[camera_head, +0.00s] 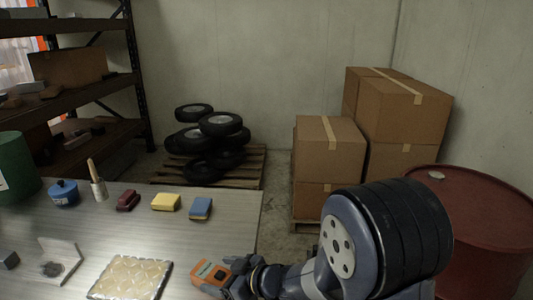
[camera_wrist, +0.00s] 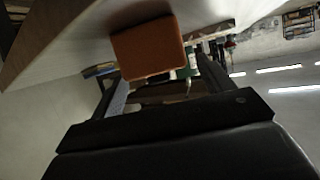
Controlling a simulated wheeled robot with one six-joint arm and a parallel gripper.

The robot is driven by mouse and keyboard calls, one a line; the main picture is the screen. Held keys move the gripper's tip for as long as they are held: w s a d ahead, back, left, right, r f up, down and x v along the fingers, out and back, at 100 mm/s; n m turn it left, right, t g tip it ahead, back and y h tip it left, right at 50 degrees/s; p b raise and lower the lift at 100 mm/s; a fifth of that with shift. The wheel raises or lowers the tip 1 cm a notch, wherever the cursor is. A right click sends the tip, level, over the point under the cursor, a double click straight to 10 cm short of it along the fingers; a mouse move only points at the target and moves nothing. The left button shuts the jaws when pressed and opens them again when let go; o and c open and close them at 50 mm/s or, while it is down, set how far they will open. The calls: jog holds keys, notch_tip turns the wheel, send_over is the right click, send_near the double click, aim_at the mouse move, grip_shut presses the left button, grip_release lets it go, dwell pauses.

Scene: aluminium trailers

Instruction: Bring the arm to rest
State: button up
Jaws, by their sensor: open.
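My gripper (camera_head: 236,272) is at the right edge of the grey table (camera_head: 130,233), low beside an orange block (camera_head: 206,271) with a dark patch on it. The arm reaches in from the right. In the wrist view my gripper (camera_wrist: 160,88) has its two dark fingers spread apart. The orange block (camera_wrist: 149,48) shows beyond the fingers there, near the left one. I cannot tell whether a finger touches it.
A patterned metal plate (camera_head: 130,278), a white bracket (camera_head: 60,262), and yellow (camera_head: 166,202) and blue (camera_head: 201,208) sponges lie on the table. A red drum (camera_head: 490,230) and cardboard boxes (camera_head: 328,150) stand right. Tyres (camera_head: 220,124) lie on a pallet behind.

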aim_at(212, 273)
jog(key=x, duration=0.3)
jog(key=shift+a+f, duration=0.15)
jog(key=shift+f, duration=0.05)
jog(key=shift+r, duration=1.35)
